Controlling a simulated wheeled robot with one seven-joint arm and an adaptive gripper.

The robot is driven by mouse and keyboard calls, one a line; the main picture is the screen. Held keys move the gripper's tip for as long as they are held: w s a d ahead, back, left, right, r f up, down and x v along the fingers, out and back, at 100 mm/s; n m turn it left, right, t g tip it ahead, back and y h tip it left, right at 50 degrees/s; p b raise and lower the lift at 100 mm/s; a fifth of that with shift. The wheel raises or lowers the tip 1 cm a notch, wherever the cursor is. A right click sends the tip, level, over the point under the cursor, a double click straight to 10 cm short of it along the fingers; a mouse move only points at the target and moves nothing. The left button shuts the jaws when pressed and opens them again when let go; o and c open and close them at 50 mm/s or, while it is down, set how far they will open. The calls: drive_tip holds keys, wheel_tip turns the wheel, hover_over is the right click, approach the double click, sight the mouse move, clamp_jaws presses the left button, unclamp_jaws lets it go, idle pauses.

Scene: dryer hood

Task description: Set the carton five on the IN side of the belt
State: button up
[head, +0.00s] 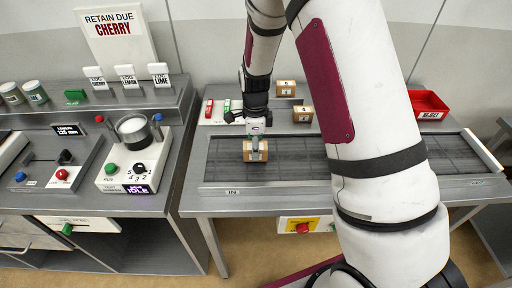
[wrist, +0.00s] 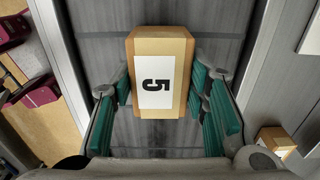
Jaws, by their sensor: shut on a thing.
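Carton five (wrist: 158,80) is a brown box with a white label marked 5, seen between the teal finger pads in the wrist view. My gripper (head: 256,143) is shut on it. In the head view the carton (head: 255,155) is at the left end of the dark belt (head: 300,172), by the IN sign (head: 232,192). The carton is on the belt or just above it; I cannot tell which. My arm hides part of the belt's right half.
Two other cartons stand behind the belt, one farther back (head: 286,88) and one nearer (head: 302,114). A red REJECT tray (head: 428,103) is at the back right. A control console (head: 133,160) stands to the left. The belt between carton and arm is clear.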

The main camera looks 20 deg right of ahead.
drive_tip(key=shift+f, duration=0.3)
drive_tip(key=shift+f, duration=0.1)
drive_tip(key=o, duration=1.2)
drive_tip(key=shift+f, duration=0.1)
